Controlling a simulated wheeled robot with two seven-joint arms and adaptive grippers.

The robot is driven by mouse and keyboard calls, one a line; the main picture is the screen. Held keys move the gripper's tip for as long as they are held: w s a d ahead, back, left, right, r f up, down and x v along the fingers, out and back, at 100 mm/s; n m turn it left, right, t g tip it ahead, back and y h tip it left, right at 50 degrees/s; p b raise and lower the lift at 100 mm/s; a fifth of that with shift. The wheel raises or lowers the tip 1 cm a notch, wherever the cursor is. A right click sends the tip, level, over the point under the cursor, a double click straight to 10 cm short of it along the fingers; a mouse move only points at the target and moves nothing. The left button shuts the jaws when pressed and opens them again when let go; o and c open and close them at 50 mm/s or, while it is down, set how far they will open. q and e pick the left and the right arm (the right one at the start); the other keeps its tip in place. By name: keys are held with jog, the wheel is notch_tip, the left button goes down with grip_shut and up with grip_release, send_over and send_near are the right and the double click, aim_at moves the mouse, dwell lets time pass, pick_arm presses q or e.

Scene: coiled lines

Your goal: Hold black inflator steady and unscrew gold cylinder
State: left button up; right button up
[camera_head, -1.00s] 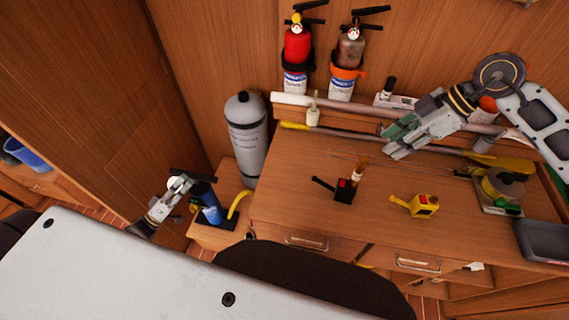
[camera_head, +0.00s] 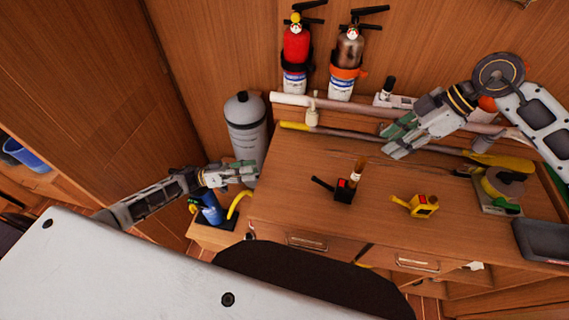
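The black inflator (camera_head: 343,195) sits on the wooden counter near its middle, with a small red patch on it and a black arm sticking out to the left. The gold cylinder (camera_head: 357,171) stands upright at its top right side. My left gripper (camera_head: 254,173) is in front of the grey tank, left of the inflator and apart from it. Its fingers look parted and hold nothing. My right gripper (camera_head: 392,142) hangs above the back of the counter, up and right of the inflator. Its fingers look parted and empty.
A yellow inflator (camera_head: 422,206) sits right of the black one. A grey tank (camera_head: 246,128) stands at the counter's left end, by a blue pump (camera_head: 212,212). Two extinguishers (camera_head: 297,45) hang on the wall. Poles (camera_head: 325,133) lie along the counter's back. The counter between is clear.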

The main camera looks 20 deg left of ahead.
aim_at(316, 180)
pick_arm(q)
jog(key=d+m+g+y, duration=0.1)
jog(key=d+m+g, duration=0.1)
jog(key=d, duration=0.1)
jog(key=w+d+r+m+g+y, duration=0.1)
jog(key=d+m+g, duration=0.1)
jog(key=d+m, duration=0.1)
jog(key=w+d+r+m+g+y, duration=0.1)
jog(key=d+m+g, duration=0.1)
jog(key=d, duration=0.1)
jog(key=shift+w+d+m, duration=0.25)
jog(key=shift+m, duration=0.05)
jog(key=shift+w+d+r+m+g+y, duration=0.2)
jog(key=shift+w+d+m+y, duration=0.2)
jog(key=shift+d+m+y, duration=0.25)
jog(key=shift+w+d+r+m+g+y, duration=0.2)
jog(key=shift+w+d+m+y, duration=0.2)
jog(key=shift+m+y, duration=0.25)
jog(key=shift+f, duration=0.1)
jog(key=shift+x, duration=6.85)
jog(key=shift+s, duration=0.1)
grip_shut()
